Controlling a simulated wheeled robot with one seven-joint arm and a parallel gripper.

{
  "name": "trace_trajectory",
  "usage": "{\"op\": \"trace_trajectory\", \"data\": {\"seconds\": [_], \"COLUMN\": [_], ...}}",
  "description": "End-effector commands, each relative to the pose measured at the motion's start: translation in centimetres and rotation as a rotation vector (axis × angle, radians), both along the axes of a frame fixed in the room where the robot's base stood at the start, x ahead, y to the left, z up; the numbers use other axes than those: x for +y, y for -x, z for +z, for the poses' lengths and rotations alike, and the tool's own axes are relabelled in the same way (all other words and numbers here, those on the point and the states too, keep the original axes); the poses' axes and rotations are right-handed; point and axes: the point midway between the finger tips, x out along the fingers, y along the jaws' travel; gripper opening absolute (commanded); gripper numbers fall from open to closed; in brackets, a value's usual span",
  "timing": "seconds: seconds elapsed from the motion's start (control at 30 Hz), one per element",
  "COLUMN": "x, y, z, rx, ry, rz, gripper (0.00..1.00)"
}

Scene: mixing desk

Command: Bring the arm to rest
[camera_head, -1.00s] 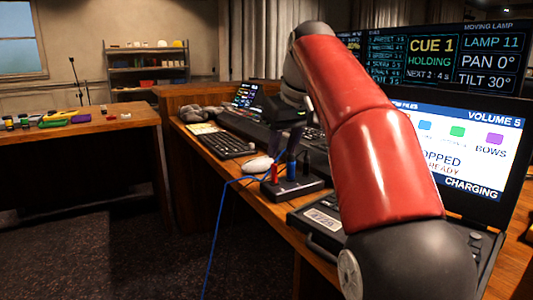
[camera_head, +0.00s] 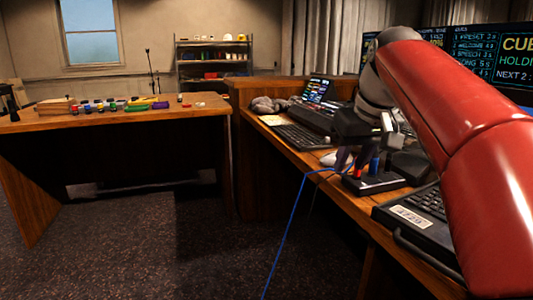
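My arm, red and glossy, reaches from the right edge toward the mixing desk (camera_head: 328,205). My gripper (camera_head: 350,160) is dark and hangs at the far end of the arm, pointing down. It is over the desk, close above or behind a small black box (camera_head: 372,183) with a red and a blue plug. Two dark fingers show with a gap between them, and I see nothing held. The fingertips are small and partly merge with the dark things behind, so I cannot tell whether they touch the box.
A keyboard (camera_head: 302,136) and a console (camera_head: 322,117) stand farther along the desk. A laptop (camera_head: 412,218) is at the near right, partly behind my arm. A blue cable (camera_head: 287,240) hangs over the edge. A side table (camera_head: 120,122) stands left, with open floor before it.

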Motion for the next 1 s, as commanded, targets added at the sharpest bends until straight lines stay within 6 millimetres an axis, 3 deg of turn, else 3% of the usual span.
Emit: {"op": "trace_trajectory", "data": {"seconds": [0.27, 0.5, 0.63, 0.8, 1.0], "x": [0.5, 0.9, 1.0, 0.9, 0.9], "y": [6.3, 14.6, 18.2, 20.9, 21.4], "z": [-4.7, -13.8, -18.7, -22.7, -23.7], "rx": [-0.021, -0.055, -0.071, -0.083, -0.084], "ry": [-0.007, -0.006, -0.004, -0.001, -0.001], "rz": [-0.082, -0.176, -0.211, -0.234, -0.241], "gripper": [0.32, 0.32, 0.32, 0.32, 0.32]}}
